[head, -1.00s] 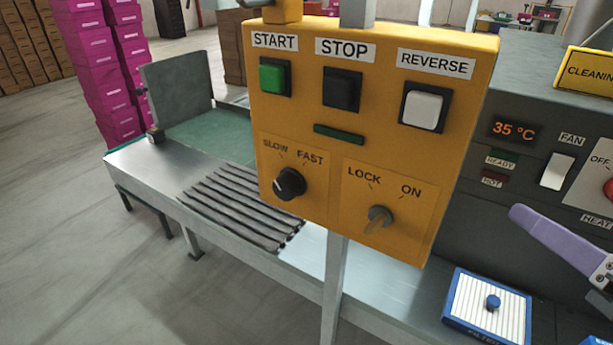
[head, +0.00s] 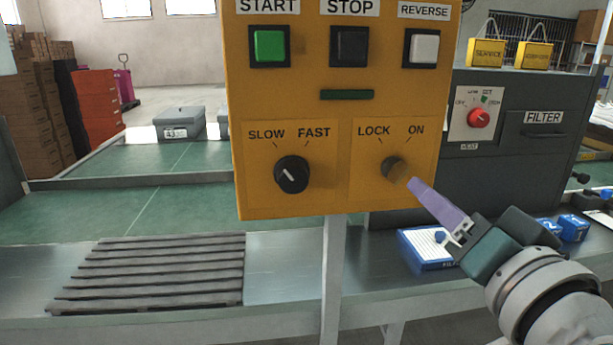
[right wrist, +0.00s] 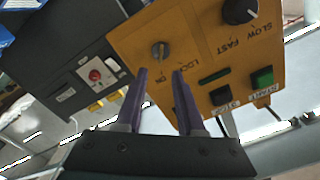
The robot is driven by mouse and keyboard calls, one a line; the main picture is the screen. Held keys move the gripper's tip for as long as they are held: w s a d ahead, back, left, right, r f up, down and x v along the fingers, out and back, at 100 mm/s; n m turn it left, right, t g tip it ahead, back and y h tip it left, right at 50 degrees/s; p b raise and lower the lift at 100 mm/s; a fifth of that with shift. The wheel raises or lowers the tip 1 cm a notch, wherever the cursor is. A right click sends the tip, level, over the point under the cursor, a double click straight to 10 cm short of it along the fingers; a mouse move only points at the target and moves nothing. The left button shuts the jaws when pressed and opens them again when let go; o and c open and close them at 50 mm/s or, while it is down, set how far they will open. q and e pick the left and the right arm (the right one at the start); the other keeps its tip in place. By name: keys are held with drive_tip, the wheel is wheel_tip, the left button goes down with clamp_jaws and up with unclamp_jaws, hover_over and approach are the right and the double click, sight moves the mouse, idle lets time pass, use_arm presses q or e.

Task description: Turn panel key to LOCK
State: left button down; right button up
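The yellow control panel (head: 340,95) stands upright on a post, with its key switch (head: 394,168) at lower right under the LOCK and ON labels. In the head view the key's exact angle is hard to tell. My right gripper (head: 414,184) comes in from the lower right, its purple fingertips just right of and below the key. In the right wrist view the two fingers (right wrist: 159,75) are apart with nothing between them. The key (right wrist: 160,50) shows just beyond the gap, seemingly not touched. My left gripper is out of view.
A SLOW/FAST knob (head: 291,174) sits left of the key; START (head: 269,46), STOP (head: 349,46) and REVERSE (head: 424,48) buttons sit above. A dark machine (head: 530,110) with a red knob stands behind at right. A blue-framed filter (head: 425,250) lies on the metal bench below.

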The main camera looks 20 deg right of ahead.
sight(405, 174)
drive_tip(key=x, duration=0.7)
drive_tip(key=shift+a, duration=0.1)
clamp_jaws()
idle(0.4)
